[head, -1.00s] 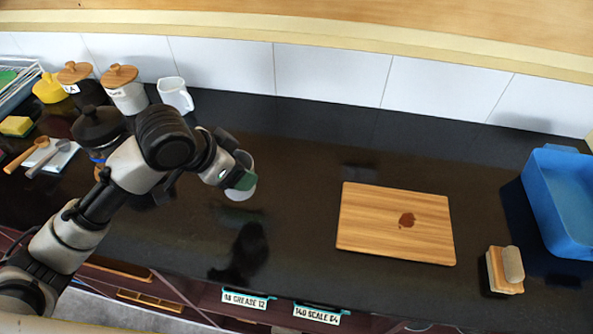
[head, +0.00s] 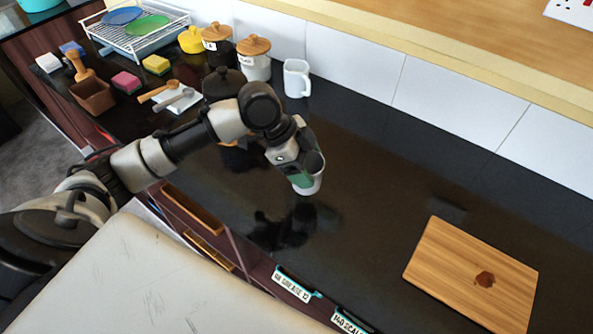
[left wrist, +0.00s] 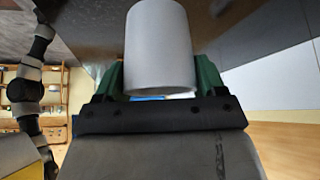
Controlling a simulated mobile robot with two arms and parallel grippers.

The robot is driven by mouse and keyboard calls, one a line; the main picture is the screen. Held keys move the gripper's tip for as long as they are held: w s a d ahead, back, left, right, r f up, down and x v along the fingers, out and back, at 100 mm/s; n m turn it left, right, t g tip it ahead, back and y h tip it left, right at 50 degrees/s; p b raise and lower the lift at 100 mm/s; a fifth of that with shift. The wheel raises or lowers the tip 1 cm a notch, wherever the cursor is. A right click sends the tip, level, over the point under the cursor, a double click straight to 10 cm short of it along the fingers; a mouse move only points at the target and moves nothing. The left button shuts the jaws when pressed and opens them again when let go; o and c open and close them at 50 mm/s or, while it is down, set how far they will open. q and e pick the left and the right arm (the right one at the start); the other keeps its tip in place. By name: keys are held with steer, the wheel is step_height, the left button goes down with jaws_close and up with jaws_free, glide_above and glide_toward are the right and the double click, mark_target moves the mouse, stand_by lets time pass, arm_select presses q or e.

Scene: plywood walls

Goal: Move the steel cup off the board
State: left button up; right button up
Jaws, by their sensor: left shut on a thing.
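The steel cup (head: 311,186), pale grey in these pictures, is held between the green fingers of my left gripper (head: 305,178). In the left wrist view the cup (left wrist: 160,45) sits between both fingers of the left gripper (left wrist: 160,80), which is shut on it. My right gripper is not in view.
A white mug (head: 297,79) stands behind the cup near the tiled wall. Lidded jars (head: 254,62), a dark pot (head: 222,84), spoons, sponges and a dish rack (head: 135,32) fill the left end. The dark counter between cup and board is clear.

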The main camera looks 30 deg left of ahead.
arm_select(q)
steer(key=a+f, duration=0.1)
steer(key=a, duration=0.2)
steer(key=shift+w+f, duration=0.2)
steer(key=shift+f, duration=0.2)
step_height(320, 180, down, 4)
steer(key=shift+r+p, duration=0.15)
steer(key=shift+p, duration=0.55)
steer(key=shift+f, duration=0.2)
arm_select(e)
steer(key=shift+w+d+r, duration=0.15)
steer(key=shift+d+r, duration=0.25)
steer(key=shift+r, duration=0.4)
arm_select(q)
steer(key=shift+f, duration=0.1)
steer(key=o, duration=0.9)
steer(key=shift+o, duration=0.2)
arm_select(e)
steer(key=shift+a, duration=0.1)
